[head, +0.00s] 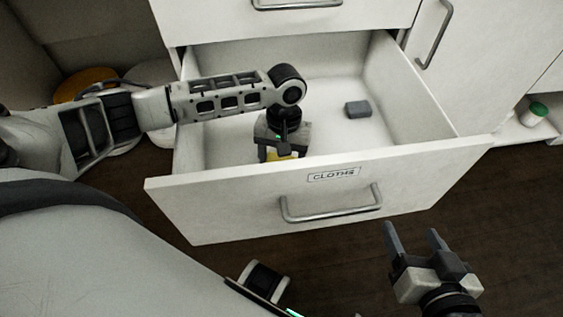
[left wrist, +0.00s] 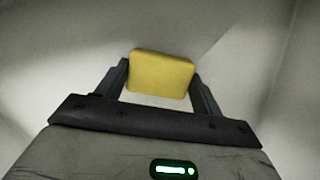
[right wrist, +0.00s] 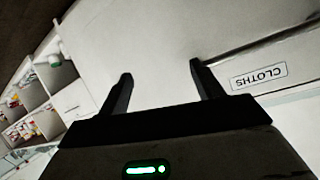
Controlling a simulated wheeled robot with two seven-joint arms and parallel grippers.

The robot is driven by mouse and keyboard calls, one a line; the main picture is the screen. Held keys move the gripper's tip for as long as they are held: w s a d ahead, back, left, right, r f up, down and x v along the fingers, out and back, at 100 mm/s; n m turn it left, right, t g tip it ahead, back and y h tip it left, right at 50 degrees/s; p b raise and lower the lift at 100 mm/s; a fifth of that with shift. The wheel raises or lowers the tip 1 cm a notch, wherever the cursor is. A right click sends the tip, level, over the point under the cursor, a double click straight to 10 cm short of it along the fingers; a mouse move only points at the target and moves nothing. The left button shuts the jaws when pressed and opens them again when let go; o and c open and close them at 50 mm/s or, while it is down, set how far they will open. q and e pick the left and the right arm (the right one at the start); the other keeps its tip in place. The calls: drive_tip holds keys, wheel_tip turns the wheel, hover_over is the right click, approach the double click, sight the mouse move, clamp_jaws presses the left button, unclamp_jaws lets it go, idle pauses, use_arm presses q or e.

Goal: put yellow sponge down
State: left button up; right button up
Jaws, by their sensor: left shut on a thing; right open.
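The yellow sponge (left wrist: 161,74) is between the fingers of my left gripper (left wrist: 160,85), which is shut on it. In the head view my left gripper (head: 280,150) reaches down inside the open drawer, and only a small part of the sponge (head: 282,156) shows above the drawer front. The drawer (head: 215,205) has a front labelled CLOTHS and a metal handle. I cannot tell whether the sponge touches the drawer floor. My right gripper (head: 415,245) is open and empty, outside the drawer at the front right; its fingers also show in the right wrist view (right wrist: 160,85).
A grey-blue block (head: 358,109) lies in the drawer, right of my left gripper. Free drawer floor lies around it. The drawer walls and front stand up around my left gripper. A white container with a green lid (head: 535,113) stands on a shelf at the right.

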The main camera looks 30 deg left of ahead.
sight(282, 159)
use_arm(q)
drive_tip(key=shift+f, duration=0.1)
use_arm(e)
drive_tip(key=shift+r, duration=0.25)
use_arm(q)
drive_tip(key=o, duration=0.9)
drive_tip(key=shift+f, duration=0.15)
use_arm(e)
drive_tip(key=shift+f, duration=0.15)
use_arm(q)
drive_tip(key=r, duration=0.1)
drive_tip(key=r+p, duration=0.2)
drive_tip(key=shift+w+r, duration=0.25)
drive_tip(key=shift+r, duration=0.05)
drive_tip(key=r+p, duration=0.1)
drive_tip(key=r, duration=0.2)
drive_tip(key=w+r+p, duration=0.1)
drive_tip(key=r, duration=0.1)
drive_tip(key=r+p, duration=0.1)
drive_tip(key=r, duration=0.2)
drive_tip(key=shift+w+a+r, duration=0.15)
drive_tip(key=shift+a+r, duration=0.05)
drive_tip(key=shift+r, duration=0.1)
use_arm(e)
drive_tip(key=f, duration=0.1)
drive_tip(key=d+f+g+h, duration=0.1)
drive_tip(key=f+g, duration=0.1)
drive_tip(key=shift+s+d, duration=0.2)
drive_tip(key=shift+s, duration=0.2)
